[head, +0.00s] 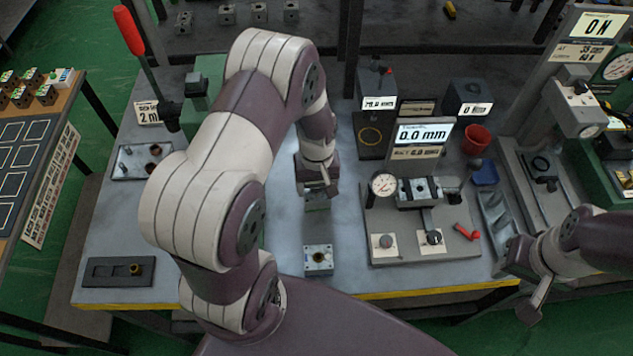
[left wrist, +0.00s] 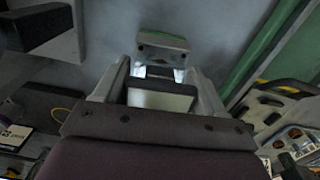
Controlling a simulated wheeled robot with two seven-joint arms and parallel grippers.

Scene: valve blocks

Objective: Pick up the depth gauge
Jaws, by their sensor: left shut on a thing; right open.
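My left gripper (head: 318,187) is above the middle of the grey bench, its jaws shut on a small grey-green thing (head: 317,203), which I take to be the depth gauge. In the left wrist view a pale block lies between the fingers (left wrist: 155,92), and a wider grey-green bar (left wrist: 160,50) shows just beyond the tips. The arm hides much of it in the head view; I cannot tell whether it touches the bench. My right gripper (head: 534,300) is open and empty at the bench's front right edge.
A metal valve block (head: 318,260) sits on the bench in front of the left gripper. A plate with a dial gauge (head: 383,185) and a display reading 0.0 mm (head: 420,134) stands to the right. A red cup (head: 475,139) is behind it. A dark tray (head: 118,272) lies at front left.

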